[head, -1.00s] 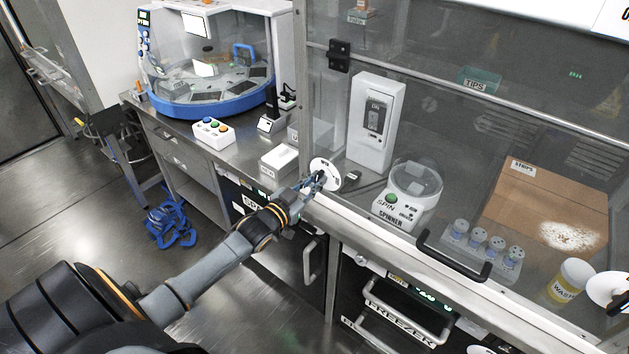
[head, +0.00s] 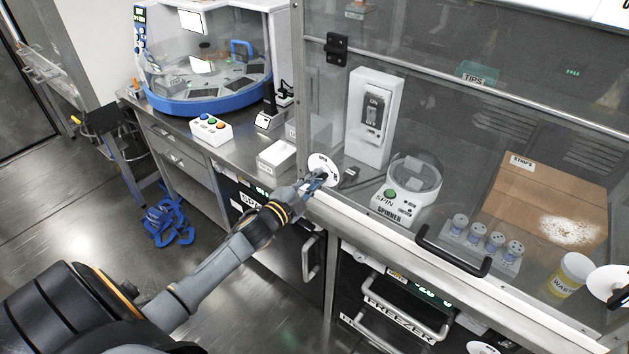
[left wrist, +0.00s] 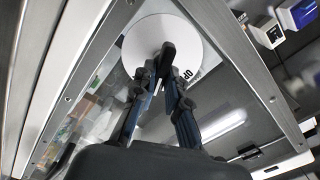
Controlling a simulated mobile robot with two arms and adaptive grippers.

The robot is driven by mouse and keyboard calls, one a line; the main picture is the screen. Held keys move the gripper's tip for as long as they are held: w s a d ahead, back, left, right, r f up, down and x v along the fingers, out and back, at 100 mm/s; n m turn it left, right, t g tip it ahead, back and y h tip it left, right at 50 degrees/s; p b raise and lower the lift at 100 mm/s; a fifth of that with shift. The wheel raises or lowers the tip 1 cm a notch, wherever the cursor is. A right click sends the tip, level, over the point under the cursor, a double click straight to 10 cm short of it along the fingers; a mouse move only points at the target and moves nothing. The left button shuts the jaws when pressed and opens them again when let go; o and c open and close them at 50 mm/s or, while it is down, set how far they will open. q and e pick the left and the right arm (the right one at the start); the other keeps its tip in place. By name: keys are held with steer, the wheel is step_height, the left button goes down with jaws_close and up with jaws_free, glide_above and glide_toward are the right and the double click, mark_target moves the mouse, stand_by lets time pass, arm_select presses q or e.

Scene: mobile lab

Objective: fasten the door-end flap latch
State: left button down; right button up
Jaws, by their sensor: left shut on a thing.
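The flap latch is a white round plate (head: 321,162) with a dark knob, at the left end of the clear front flap (head: 440,150) in the head view. My left gripper (head: 318,181) is at this plate, shut on the dark knob (left wrist: 168,52). In the left wrist view the white plate (left wrist: 150,37) lies behind the knob, with part of a printed word beside it. The fingers hide part of the knob, and I cannot tell its exact turn. A second white plate with a dark knob (head: 610,286) is at the right edge. My right gripper is not in view.
Behind the flap stand a white switch box (head: 371,120), a spinner (head: 412,185), a vial rack (head: 482,243) and a cardboard box (head: 545,200). A dark handle (head: 450,252) sticks out from the flap's lower rail.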

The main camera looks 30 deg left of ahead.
arm_select(q)
steer(key=m, duration=0.1)
steer(key=m+b, duration=0.1)
steer(key=m, duration=0.2)
steer(key=shift+d+f+m, duration=0.1)
steer(key=shift+f+m, duration=0.15)
steer(key=shift+m, duration=0.45)
steer(key=c, duration=1.4)
jaws_free()
steer(key=shift+o, duration=0.2)
steer(key=s+a, duration=0.1)
steer(key=s, duration=1.1)
